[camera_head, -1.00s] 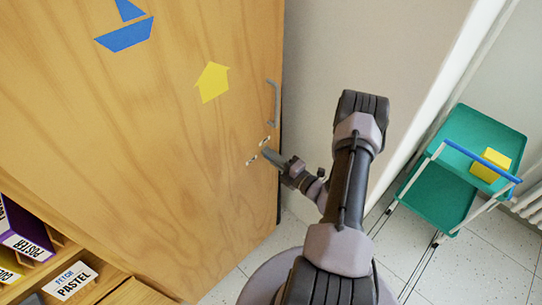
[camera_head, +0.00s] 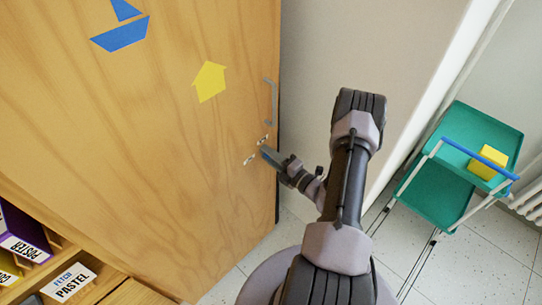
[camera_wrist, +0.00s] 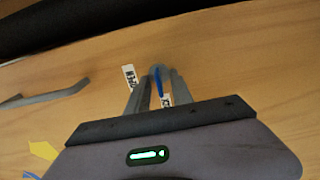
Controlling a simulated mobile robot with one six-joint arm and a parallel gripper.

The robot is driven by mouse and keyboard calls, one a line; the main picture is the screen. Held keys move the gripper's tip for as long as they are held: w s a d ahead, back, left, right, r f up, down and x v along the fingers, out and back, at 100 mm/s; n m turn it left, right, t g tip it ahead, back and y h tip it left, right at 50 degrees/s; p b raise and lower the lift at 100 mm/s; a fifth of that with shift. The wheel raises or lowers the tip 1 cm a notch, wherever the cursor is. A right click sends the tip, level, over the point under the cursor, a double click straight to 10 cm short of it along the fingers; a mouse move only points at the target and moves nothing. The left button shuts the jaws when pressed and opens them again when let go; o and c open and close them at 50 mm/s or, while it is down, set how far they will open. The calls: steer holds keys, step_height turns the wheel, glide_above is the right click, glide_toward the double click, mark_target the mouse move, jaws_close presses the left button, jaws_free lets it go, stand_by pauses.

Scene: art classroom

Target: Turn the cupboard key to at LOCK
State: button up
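The wooden cupboard door (camera_head: 190,150) fills the left of the head view. In the wrist view a blue key (camera_wrist: 160,84) stands at a round grey lock in the door face. A small white label, apparently OPEN (camera_wrist: 129,76), is left of it, and another, apparently LOCK (camera_wrist: 168,100), is just right of it. Both labels are partly hidden or blurred. My gripper (camera_wrist: 160,88) is at the lock with one finger on each side of the key. Gaps show between fingers and key, so it looks open. In the head view my gripper (camera_head: 266,156) is at the door's right edge.
A grey door handle (camera_head: 271,102) sits just above the lock and also shows in the wrist view (camera_wrist: 45,97). A green trolley (camera_head: 458,150) with a yellow block (camera_head: 487,162) stands right. Labelled shelf boxes (camera_head: 68,283) are at lower left. Floor is clear below the door edge.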

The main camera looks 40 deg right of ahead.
steer(key=s+d+p, duration=0.1)
steer(key=s+p, duration=0.2)
steer(key=s, duration=1.4)
steer(key=shift+s+d, duration=0.15)
steer(key=w+a+r+n+g+y+b, duration=0.1)
steer(key=w+a+r+n+g+y, duration=0.3)
steer(key=a+r+n+g, duration=0.7)
steer(key=w+a+r+n+g+y+b, duration=0.1)
steer(key=w+a+r+n+g+y, duration=0.2)
steer(key=a+r+n+y, duration=0.85)
steer(key=s+a+r+n+t+h, duration=0.1)
steer(key=s+a+r+n+h, duration=0.2)
steer(key=n+h, duration=0.4)
steer(key=s+a+r+n+h+b, duration=0.1)
steer(key=s+a+r+n+h, duration=0.2)
steer(key=n, duration=1.6)
steer(key=s+a+h, duration=0.2)
steer(key=h, duration=0.3)
steer(key=shift+a+r+t+b, duration=0.25)
steer(key=shift+a+t+b, duration=0.05)
steer(key=shift+a+t, duration=0.1)
